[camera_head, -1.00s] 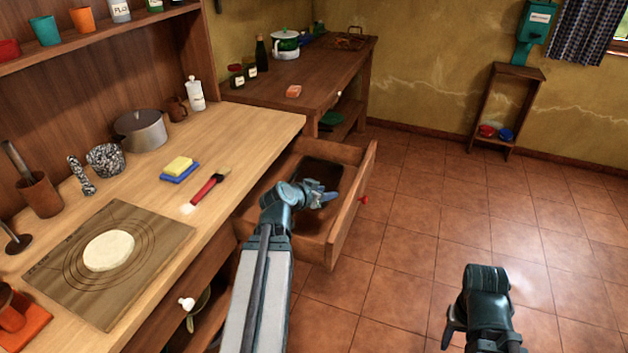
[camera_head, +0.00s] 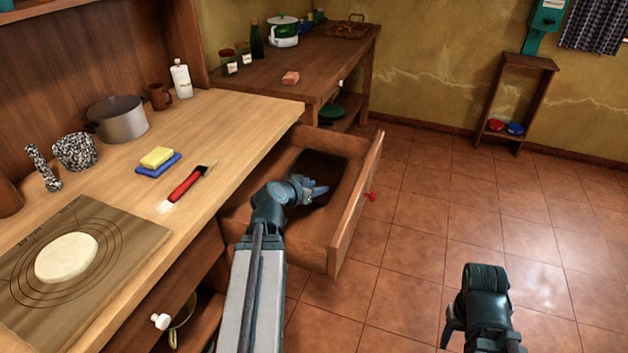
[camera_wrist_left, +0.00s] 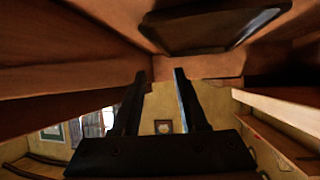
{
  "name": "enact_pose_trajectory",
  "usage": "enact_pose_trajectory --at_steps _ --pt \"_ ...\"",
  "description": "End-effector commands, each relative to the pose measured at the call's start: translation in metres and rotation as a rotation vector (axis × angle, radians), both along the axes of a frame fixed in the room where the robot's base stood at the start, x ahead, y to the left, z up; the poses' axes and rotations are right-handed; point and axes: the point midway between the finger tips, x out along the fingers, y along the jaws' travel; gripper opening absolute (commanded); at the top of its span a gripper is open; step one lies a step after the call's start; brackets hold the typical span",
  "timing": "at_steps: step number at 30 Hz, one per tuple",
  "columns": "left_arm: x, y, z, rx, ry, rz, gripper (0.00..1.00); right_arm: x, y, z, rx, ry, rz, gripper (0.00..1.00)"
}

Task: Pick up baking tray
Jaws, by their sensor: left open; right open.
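The baking tray (camera_head: 322,166) is dark and lies in the open wooden drawer (camera_head: 358,188), partly hidden behind my left gripper. In the left wrist view the dark tray (camera_wrist_left: 212,28) appears at the top, beyond the fingertips. My left gripper (camera_head: 316,190) is open and empty, over the drawer at the near edge of the tray. Its two fingers (camera_wrist_left: 160,76) stand apart in the left wrist view with nothing between them. I cannot tell whether they touch the tray. My right gripper (camera_head: 480,338) is open, over the floor at the lower right, away from the drawer.
The wooden counter (camera_head: 235,125) left of the drawer holds a pot (camera_head: 118,119), a red-handled brush (camera_head: 186,184), a sponge (camera_head: 157,157) and a board with dough (camera_head: 66,257). A second counter (camera_head: 300,62) stands behind. The tiled floor (camera_head: 440,220) at right is clear.

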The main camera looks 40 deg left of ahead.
Motion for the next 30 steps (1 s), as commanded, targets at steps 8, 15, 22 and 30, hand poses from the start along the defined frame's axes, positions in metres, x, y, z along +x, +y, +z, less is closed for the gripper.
enact_pose_trajectory --at_steps 8,15,22,30 --pt "0.012 0.001 -0.008 0.000 0.000 -0.001 0.43 0.000 0.000 -0.008 0.000 0.000 0.000 0.50" --pt "0.049 0.003 -0.030 0.000 0.000 -0.002 0.43 0.000 0.000 -0.030 0.000 0.000 0.000 0.50" --pt "0.076 0.004 -0.043 0.000 0.001 -0.001 0.43 0.000 0.000 -0.042 0.000 0.000 0.000 0.50" --pt "0.082 0.005 -0.047 0.000 0.000 -0.001 0.43 0.000 0.000 -0.047 0.000 0.000 0.000 0.50"
